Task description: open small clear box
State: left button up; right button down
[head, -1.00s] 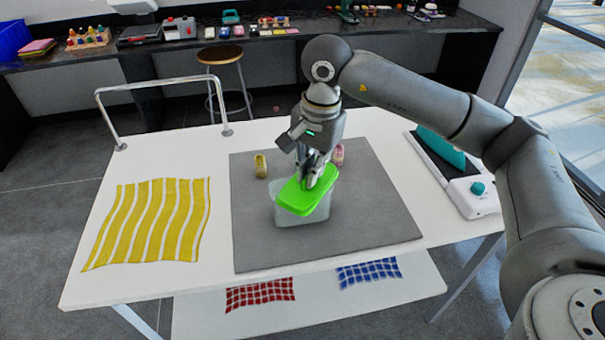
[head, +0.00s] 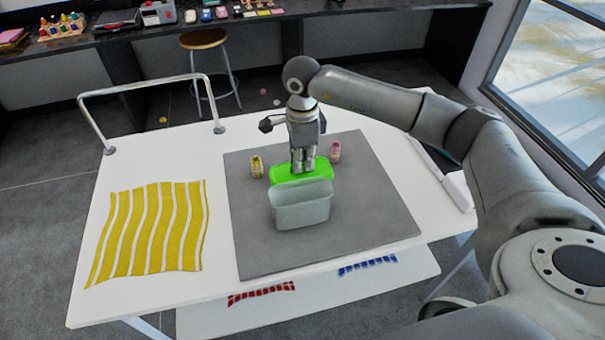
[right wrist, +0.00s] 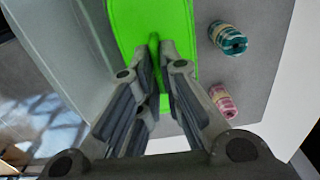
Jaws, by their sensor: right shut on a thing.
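The small clear box (head: 301,211) stands upright on the grey mat (head: 370,215), its top open. Its green lid (head: 320,174) is off the box, just behind it, low over the mat or on it; I cannot tell which. My right gripper (head: 302,169) points down and is shut on the lid. In the right wrist view, the fingers (right wrist: 160,70) grip a raised part of the green lid (right wrist: 130,22), and the pale box wall (right wrist: 50,45) shows at left. My left gripper is out of view.
A yellow spool-like item (head: 256,166) and a pink one (head: 335,152) stand on either side behind the lid. A teal spool (right wrist: 228,38) shows in the right wrist view. A yellow striped cloth (head: 148,230) lies left. A metal rail (head: 150,87) rises at the back left.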

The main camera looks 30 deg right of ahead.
notch_tip(320, 180, down, 2)
jog(key=shift+f, duration=0.25)
jog(key=shift+f+p, duration=0.35)
jog(key=shift+f, duration=0.25)
notch_tip(320, 180, down, 3)
jog(key=shift+f+p, duration=0.1)
jog(key=shift+p, duration=0.35)
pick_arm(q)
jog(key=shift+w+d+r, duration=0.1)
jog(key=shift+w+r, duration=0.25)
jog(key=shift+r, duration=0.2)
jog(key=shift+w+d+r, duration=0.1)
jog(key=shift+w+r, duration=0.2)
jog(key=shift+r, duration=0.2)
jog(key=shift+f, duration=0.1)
pick_arm(e)
jog(key=shift+f+b, duration=0.2)
jog(key=shift+b, duration=0.1)
jog(key=c, duration=1.6)
grip_release()
jog(key=shift+r, duration=0.1)
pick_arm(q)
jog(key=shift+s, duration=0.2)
